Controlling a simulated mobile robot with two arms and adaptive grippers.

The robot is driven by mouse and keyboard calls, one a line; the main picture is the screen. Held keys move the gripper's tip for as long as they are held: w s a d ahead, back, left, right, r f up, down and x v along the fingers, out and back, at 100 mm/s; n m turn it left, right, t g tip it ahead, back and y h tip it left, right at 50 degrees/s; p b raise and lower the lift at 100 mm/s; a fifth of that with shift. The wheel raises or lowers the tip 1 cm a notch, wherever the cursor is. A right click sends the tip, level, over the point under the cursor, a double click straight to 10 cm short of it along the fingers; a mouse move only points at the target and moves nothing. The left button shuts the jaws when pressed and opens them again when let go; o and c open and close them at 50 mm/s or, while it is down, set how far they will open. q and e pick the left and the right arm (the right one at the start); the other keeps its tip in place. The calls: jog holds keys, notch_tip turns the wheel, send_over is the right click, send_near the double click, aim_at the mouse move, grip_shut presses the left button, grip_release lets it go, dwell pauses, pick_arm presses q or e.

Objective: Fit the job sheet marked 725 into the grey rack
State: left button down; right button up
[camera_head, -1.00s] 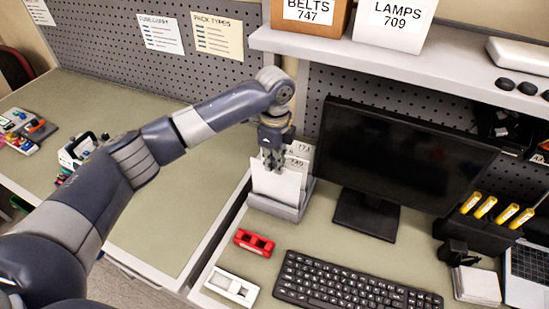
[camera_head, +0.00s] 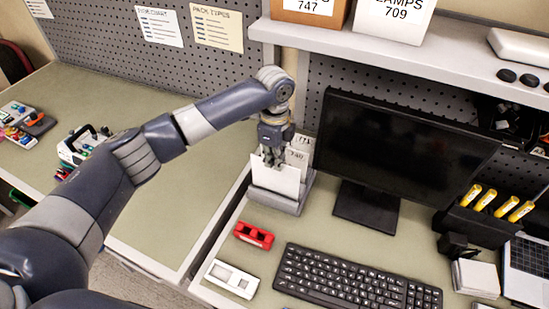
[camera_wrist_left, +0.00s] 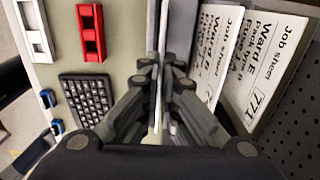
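The grey rack (camera_head: 274,202) stands on the desk left of the monitor. A white job sheet (camera_head: 276,181) stands upright at its front, its number not readable. My left gripper (camera_head: 272,155) points down at this sheet's top edge. In the left wrist view its fingers (camera_wrist_left: 158,72) are nearly together, shut on the sheet (camera_wrist_left: 158,105), which shows edge-on. Other sheets (camera_head: 301,150) stand behind in the rack. In the wrist view one sheet (camera_wrist_left: 268,70) reads 771, and another (camera_wrist_left: 215,50) is partly covered. My right gripper is not in view.
The monitor (camera_head: 395,150) stands close right of the rack. A red holder (camera_head: 254,235), a white holder (camera_head: 232,279) and a keyboard (camera_head: 355,280) lie in front. A shelf (camera_head: 400,62) with boxes overhangs behind. The left bench (camera_head: 170,215) is largely clear.

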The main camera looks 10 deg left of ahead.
pick_arm(q)
jog(key=shift+f, duration=0.1)
jog(key=c, duration=2.3)
grip_release()
jog(key=o, duration=0.6)
notch_tip(320, 180, up, 12)
jog(key=shift+f, duration=0.1)
